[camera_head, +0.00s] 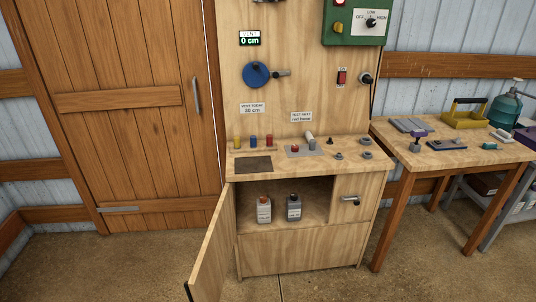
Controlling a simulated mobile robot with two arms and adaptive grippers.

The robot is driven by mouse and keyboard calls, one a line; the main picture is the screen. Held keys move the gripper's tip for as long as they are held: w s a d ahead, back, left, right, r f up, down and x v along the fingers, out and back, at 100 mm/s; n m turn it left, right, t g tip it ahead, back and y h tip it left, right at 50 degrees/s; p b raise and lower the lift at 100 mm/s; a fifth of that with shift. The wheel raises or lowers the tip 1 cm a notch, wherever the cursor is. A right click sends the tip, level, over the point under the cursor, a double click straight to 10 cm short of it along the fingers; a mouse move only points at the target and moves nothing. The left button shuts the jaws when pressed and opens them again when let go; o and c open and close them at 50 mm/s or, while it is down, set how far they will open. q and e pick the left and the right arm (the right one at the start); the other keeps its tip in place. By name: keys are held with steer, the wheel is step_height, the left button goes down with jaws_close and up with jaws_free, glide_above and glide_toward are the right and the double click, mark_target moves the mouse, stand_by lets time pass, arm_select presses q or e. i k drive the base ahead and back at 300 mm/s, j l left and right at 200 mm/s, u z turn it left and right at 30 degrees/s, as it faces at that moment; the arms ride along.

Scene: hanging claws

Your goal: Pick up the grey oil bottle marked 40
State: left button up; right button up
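Two small bottles stand upright side by side on the floor of the open cabinet. The left bottle (264,211) is greyish with an orange-red cap and a pale label. The right bottle (294,209) is dark grey with a black top and a pale label. The labels are too small to read, so I cannot tell which is marked 40. Neither of my grippers is in view.
The cabinet door (212,251) stands open at the left. The worktop (336,170) above holds small coloured pegs and a dark mat (253,165). A side table (458,158) with tools stands at the right. The floor in front is clear.

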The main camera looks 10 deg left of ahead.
mark_target(293, 209)
steer(key=i+j+z, duration=0.15)
steer(key=j, duration=0.65)
steer(key=i+j+z, duration=0.15)
steer(key=j, duration=0.7)
steer(key=j+z, duration=0.15)
steer(key=j, duration=0.7)
steer(key=l, duration=0.6)
steer(key=i, duration=0.05)
